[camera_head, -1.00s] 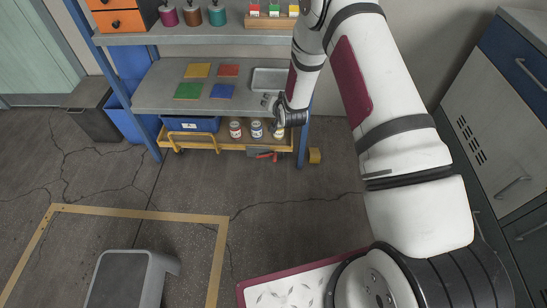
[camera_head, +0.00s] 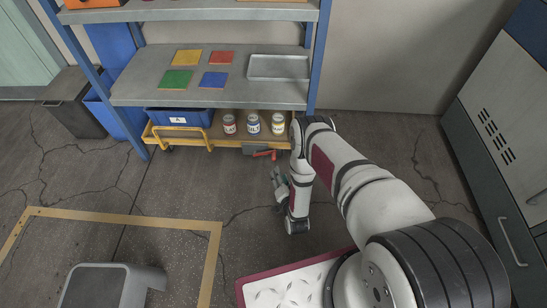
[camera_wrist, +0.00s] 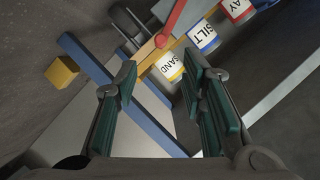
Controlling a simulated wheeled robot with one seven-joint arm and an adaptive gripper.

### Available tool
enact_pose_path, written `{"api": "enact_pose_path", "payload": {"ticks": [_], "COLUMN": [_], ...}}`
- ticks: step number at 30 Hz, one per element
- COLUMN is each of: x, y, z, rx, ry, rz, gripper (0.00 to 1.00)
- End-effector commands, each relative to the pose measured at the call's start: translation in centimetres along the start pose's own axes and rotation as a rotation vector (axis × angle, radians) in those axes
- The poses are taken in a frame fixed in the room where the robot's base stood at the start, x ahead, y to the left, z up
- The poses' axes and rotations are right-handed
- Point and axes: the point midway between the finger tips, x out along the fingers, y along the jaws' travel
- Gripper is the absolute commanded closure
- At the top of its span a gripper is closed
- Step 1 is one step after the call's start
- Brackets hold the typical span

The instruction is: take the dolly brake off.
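The dolly (camera_head: 230,139) is a low yellow platform under the grey shelf, with a yellow handle bar at its left. A red brake lever (camera_head: 264,154) sticks out at its front right, beside a grey part. In the wrist view the red lever (camera_wrist: 173,22) shows at the top, beyond the fingertips. My gripper (camera_head: 277,178) is low over the floor, in front of the dolly's right end. In the wrist view my gripper (camera_wrist: 160,68) has its dark green finger pads apart with nothing between them. It is apart from the lever.
The dolly carries a blue bin (camera_head: 180,118) and jars labelled SAND (camera_wrist: 170,67), SILT (camera_wrist: 202,37) and one partly cut off. A blue shelf post (camera_wrist: 80,52) and a yellow block (camera_wrist: 62,72) are close by.

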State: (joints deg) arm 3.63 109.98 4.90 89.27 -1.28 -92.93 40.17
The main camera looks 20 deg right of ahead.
Motion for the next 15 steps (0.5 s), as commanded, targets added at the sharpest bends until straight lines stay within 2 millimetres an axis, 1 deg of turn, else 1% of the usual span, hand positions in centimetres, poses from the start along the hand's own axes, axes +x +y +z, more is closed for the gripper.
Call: {"api": "enact_pose_path", "payload": {"ticks": [5,15], "x": [2.5,9.1], "y": [-0.1,0.1], "z": [0.0,0.1], "rx": [-0.001,-0.002], "ry": [0.004,0.002], "rz": [-0.004,-0.004], "gripper": [0.63,0.63]}}
